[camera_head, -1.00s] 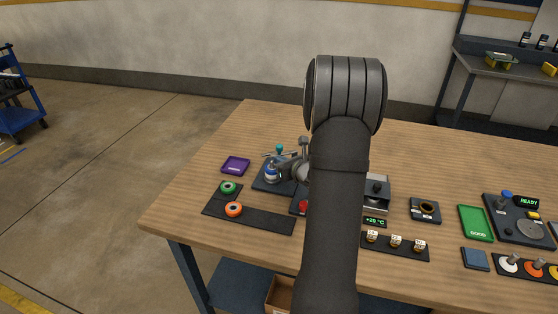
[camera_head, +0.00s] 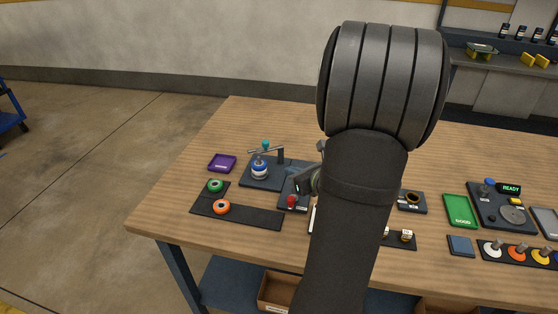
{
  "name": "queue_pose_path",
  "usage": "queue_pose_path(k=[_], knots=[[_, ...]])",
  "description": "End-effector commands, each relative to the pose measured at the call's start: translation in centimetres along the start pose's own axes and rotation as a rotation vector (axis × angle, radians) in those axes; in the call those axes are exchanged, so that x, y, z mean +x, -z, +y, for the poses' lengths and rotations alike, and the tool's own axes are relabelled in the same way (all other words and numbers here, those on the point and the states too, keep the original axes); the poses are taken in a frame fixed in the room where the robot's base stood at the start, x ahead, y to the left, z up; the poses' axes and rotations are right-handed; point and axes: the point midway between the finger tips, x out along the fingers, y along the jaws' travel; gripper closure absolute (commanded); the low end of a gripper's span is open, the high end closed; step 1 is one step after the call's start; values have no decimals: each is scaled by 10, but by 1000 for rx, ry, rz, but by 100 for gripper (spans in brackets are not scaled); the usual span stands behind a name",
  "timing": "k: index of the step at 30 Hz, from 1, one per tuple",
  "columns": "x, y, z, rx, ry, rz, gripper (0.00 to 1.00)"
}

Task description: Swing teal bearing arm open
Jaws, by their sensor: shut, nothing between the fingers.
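The bearing arm (camera_head: 272,151) is a thin grey bar with a teal knob (camera_head: 265,144) on top, on the dark washer base (camera_head: 250,184) at the left of the table. It runs from a grey post (camera_head: 281,156) leftward, over or just behind a blue and white spool (camera_head: 260,170); I cannot tell whether it touches the spool. My gripper (camera_head: 299,187) is shut and empty, to the right of and nearer than the bearing arm, apart from it. My own arm hides part of the gripper.
A red button (camera_head: 291,201) is close below my gripper. A green tray (camera_head: 460,211) and control panel (camera_head: 503,207) stand at right. Bare table lies behind.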

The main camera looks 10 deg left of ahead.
Motion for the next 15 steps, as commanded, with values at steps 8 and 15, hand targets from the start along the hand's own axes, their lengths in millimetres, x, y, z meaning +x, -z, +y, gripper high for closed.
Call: queue_pose_path(k=[8, 15], knots=[[24, -2, 23, 81, -9, 293, 100], [34, -27, 17, 98, 149, 406, 100]])
